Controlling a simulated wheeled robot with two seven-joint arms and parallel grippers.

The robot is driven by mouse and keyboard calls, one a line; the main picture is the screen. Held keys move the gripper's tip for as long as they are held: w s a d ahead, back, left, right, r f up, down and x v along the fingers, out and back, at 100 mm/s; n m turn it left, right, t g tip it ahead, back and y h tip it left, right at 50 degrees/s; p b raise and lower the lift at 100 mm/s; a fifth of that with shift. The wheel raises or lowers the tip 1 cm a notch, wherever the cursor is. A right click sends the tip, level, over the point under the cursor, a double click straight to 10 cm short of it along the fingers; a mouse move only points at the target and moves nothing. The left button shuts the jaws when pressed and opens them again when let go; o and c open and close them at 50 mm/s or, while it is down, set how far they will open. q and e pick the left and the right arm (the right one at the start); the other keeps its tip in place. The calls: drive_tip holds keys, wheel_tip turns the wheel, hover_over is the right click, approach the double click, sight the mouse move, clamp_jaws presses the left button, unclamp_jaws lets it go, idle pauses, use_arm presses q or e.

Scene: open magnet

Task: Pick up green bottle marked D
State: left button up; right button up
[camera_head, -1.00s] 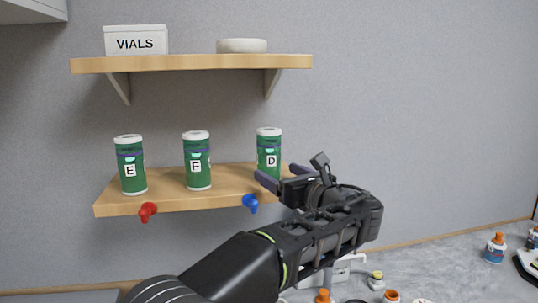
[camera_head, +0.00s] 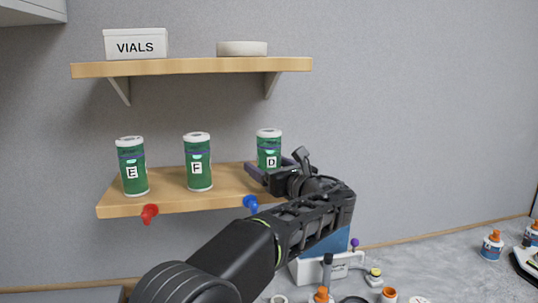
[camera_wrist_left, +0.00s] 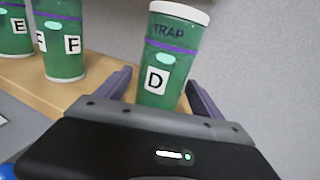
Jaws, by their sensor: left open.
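The green bottle marked D (camera_head: 268,147) stands upright at the right end of the lower shelf, with a white cap. In the left wrist view the bottle D (camera_wrist_left: 171,55) shows its D label facing me and lies between the two fingers. My left gripper (camera_head: 268,173) is open, at the height of the bottle's lower part; it also shows in the left wrist view (camera_wrist_left: 160,92), with a finger on either side of the bottle. Whether a finger touches it I cannot tell. The lower part of the bottle is hidden by the gripper. My right gripper is out of view.
Green bottles E (camera_head: 132,167) and F (camera_head: 198,162) stand to the left on the lower shelf (camera_head: 165,200). Red (camera_head: 149,214) and blue (camera_head: 250,203) knobs stick out at its front edge. An upper shelf (camera_head: 190,66) holds a VIALS box (camera_head: 136,42) and a white dish (camera_head: 241,48).

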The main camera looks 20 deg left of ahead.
use_arm(q)
drive_tip(key=shift+c, duration=0.6)
clamp_jaws()
idle(0.5)
